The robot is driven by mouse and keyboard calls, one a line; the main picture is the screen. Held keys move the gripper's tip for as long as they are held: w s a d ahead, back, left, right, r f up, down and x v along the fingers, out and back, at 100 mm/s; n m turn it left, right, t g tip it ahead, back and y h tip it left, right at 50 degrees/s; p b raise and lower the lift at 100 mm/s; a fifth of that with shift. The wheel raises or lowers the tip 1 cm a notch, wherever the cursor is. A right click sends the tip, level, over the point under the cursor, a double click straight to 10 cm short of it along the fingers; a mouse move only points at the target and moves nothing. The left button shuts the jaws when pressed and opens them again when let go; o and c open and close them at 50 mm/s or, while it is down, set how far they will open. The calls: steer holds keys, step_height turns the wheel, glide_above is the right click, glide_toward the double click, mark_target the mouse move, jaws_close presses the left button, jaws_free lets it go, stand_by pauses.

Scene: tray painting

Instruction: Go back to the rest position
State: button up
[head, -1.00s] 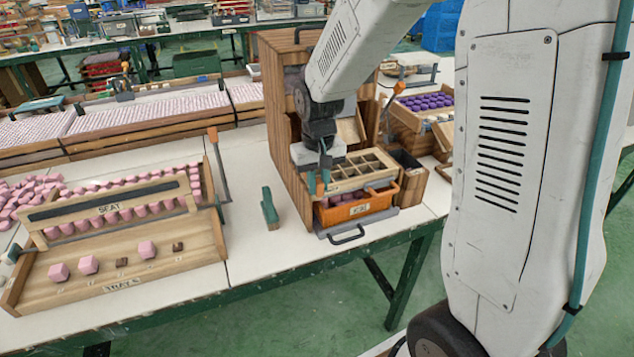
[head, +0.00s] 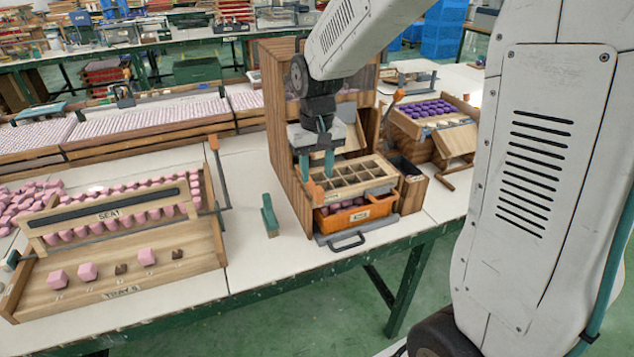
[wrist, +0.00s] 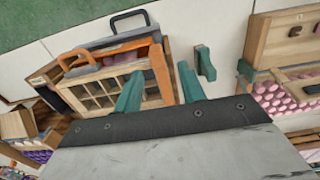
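My gripper (head: 317,168) is in front of the wooden cabinet (head: 284,150), above the back left of a wooden divided tray (head: 362,181). Its two teal fingers are apart with nothing between them. The wrist view also shows my gripper (wrist: 160,72) open and empty, with the divided tray (wrist: 85,85) to the left. The tray's compartments look empty where they show. Below it is an orange bin (head: 362,213) with pink pieces inside. Part of the cabinet is hidden behind my arm.
A SEAT rack (head: 112,212) with pink pieces stands at the left. A rack of purple pieces (head: 428,103) stands at the right. The table (head: 245,255) near the green block is clear.

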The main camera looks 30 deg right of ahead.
steer(key=shift+r, duration=0.85)
steer(key=shift+s+f, duration=0.1)
steer(key=shift+s, duration=0.2)
steer(key=s+r, duration=0.4)
steer(key=s, duration=0.8)
steer(key=s+a+r+n+t, duration=0.1)
steer(key=s+r, duration=0.3)
steer(key=s, duration=0.9)
